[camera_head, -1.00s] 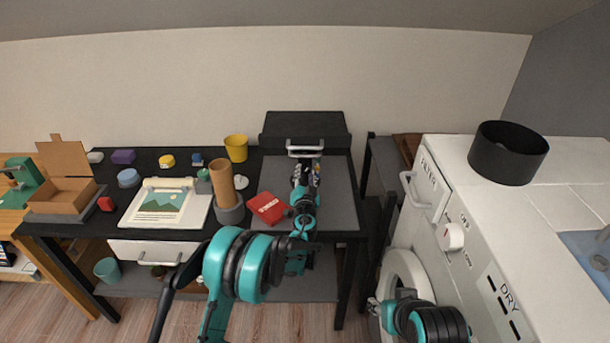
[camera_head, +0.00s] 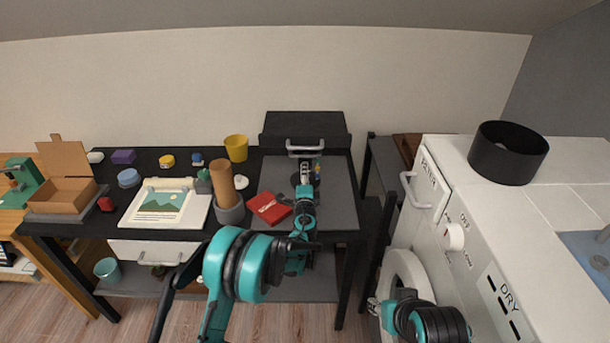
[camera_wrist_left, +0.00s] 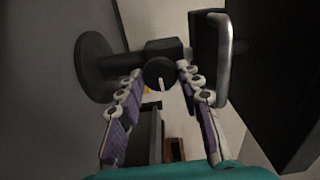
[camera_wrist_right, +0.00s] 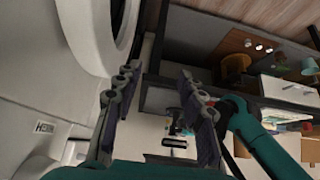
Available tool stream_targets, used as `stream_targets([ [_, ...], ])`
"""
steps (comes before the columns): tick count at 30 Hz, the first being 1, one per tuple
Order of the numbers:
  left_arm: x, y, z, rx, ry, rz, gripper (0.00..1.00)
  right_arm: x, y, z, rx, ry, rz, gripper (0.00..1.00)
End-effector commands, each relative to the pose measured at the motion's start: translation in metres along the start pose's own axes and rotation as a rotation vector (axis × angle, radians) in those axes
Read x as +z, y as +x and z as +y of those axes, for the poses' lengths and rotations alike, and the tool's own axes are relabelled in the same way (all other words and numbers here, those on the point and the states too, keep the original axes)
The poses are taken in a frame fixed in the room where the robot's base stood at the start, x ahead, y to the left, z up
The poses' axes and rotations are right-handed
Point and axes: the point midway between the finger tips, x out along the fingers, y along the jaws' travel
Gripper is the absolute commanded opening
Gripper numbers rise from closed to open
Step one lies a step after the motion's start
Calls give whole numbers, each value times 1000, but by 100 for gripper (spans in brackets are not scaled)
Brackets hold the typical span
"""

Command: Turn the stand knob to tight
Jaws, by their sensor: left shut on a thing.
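The dark stand shows in the left wrist view, with a round base (camera_wrist_left: 92,67), a post and a block. Its round dark knob (camera_wrist_left: 155,70) carries a short white pointer mark. My left gripper (camera_wrist_left: 164,73) has its fingertips on either side of the knob and is shut on it. In the head view my left gripper (camera_head: 305,170) is over the grey panel at the desk's right part, and it hides most of the stand. Labels for the knob's positions cannot be read. My right gripper (camera_wrist_right: 157,72) is open and empty; it also shows low beside the white machine (camera_head: 374,305).
A red book (camera_head: 269,208) lies close left of my left arm. A brown cylinder in a grey holder (camera_head: 231,212) stands further left. A dark box with a metal handle (camera_head: 304,148) is right behind the stand. A white machine (camera_head: 440,190) stands right of the desk.

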Motion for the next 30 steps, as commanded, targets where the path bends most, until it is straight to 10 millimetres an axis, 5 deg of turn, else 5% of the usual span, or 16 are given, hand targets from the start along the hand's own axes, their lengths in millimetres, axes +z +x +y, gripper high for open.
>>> stream_targets([
  [30,0,0,0,0,959,1,6,0,0,0,0,0,0,40],
])
